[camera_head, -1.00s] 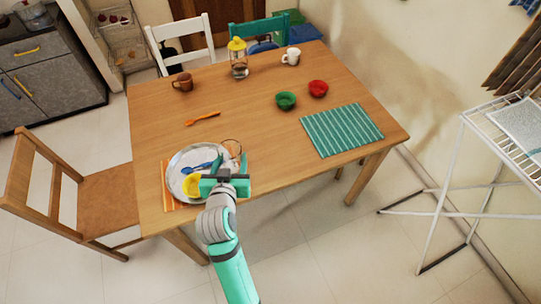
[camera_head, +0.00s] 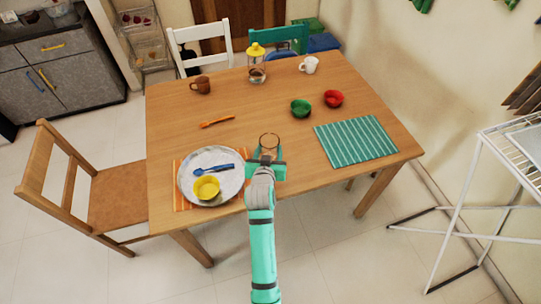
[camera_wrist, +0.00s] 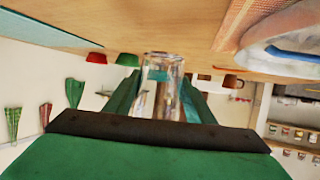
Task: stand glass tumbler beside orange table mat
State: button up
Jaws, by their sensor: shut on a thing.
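The clear glass tumbler (camera_head: 269,140) is held at the near side of the table, a short way right of the orange table mat (camera_head: 180,198). My gripper (camera_head: 267,158) is shut on the tumbler. In the wrist view, the tumbler (camera_wrist: 162,85) is between my green fingers (camera_wrist: 160,105), with the table surface close by. I cannot tell whether it touches the table. The mat lies mostly under a round grey plate (camera_head: 228,180), and its striped edge shows in the wrist view (camera_wrist: 238,28).
The plate holds a yellow bowl (camera_head: 206,188) and a blue spoon (camera_head: 215,168). A teal striped mat (camera_head: 355,141) lies to the right. Green (camera_head: 301,108) and red (camera_head: 333,98) bowls stand behind. Bare table lies between the two mats.

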jog(key=shift+w+d+f, duration=0.2)
jog(key=shift+w+f, duration=0.1)
jog(key=shift+f, duration=1.65)
jog(key=o, duration=1.2)
jog(key=shift+w+f, duration=0.1)
jog(key=shift+f, duration=0.05)
